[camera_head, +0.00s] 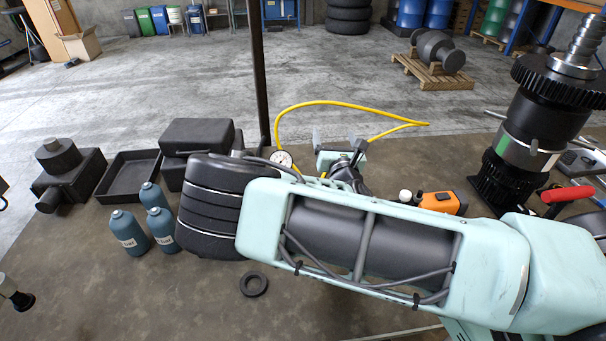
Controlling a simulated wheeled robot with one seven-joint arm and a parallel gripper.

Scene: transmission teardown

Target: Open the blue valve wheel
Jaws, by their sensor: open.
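I see no blue valve wheel in the head view; it may lie outside the picture or behind my arm. My mint-green arm crosses the middle and right of the picture and hides part of the bench. What looks like my gripper (338,141) shows just beyond the arm, with two pale upright fingers standing apart. Nothing shows between the fingers, and its lower part is hidden by the arm.
Blue bottles (128,233), a black tray (128,172) and dark housings stand on the bench at left. A yellow hose (340,102) loops behind the gripper near a gauge (283,160). A tall geared shaft (537,130) stands right. A black ring (254,284) lies in front.

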